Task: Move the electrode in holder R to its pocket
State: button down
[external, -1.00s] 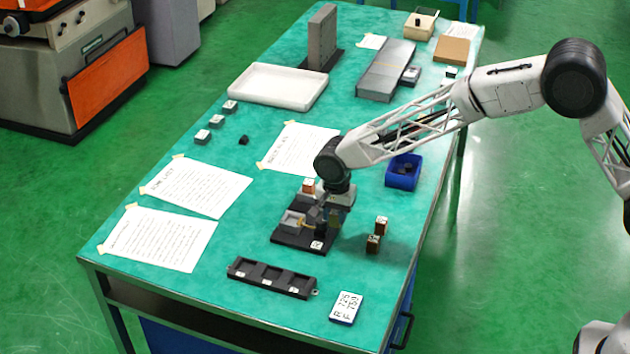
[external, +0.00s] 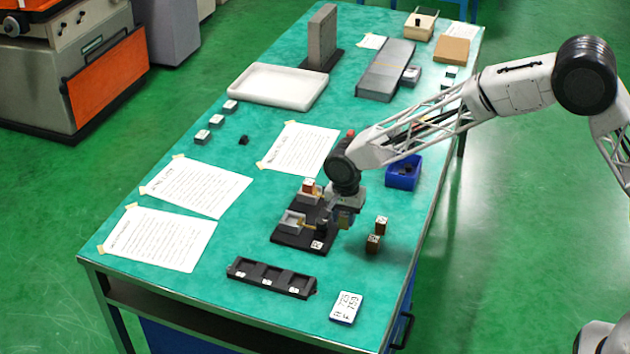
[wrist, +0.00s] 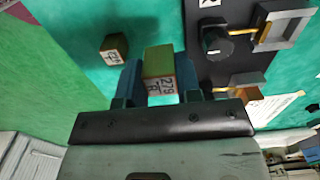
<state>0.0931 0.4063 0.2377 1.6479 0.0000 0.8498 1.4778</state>
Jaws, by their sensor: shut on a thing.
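My gripper (wrist: 160,85) is shut on a small brass-coloured electrode (wrist: 158,65) with a white label that seems to read 229 R. It also shows in the external view, where my gripper (external: 345,218) hangs just right of the black holder base (external: 290,238). The electrode is clear of the base. Holder R (wrist: 285,27), a grey frame with a black knob and yellow clamp, looks empty. Its R label is beside it. A second holder behind bears a copper-topped block (external: 309,187).
Two similar small blocks (external: 381,225) (external: 373,243) stand on the table right of my gripper. A blue bin (external: 403,172) is behind. Table is clear between base and pocket tray.

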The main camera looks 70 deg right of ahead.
jog(key=w+a, duration=0.3)
jog(key=a, duration=0.5)
jog(key=w+a, duration=0.3)
jog(key=a, duration=0.6)
jog(key=shift+a, duration=0.2)
jog(key=shift+w+f, duration=0.1)
jog(key=shift+f, duration=0.1)
jog(key=shift+f, duration=3.2)
jog(key=shift+f, duration=0.3)
jog(key=c, duration=0.7)
grip_release()
jog(key=shift+c, duration=0.2)
jog(key=shift+r, duration=0.1)
notch_tip(320, 180, up, 8)
jog(key=shift+f, duration=0.2)
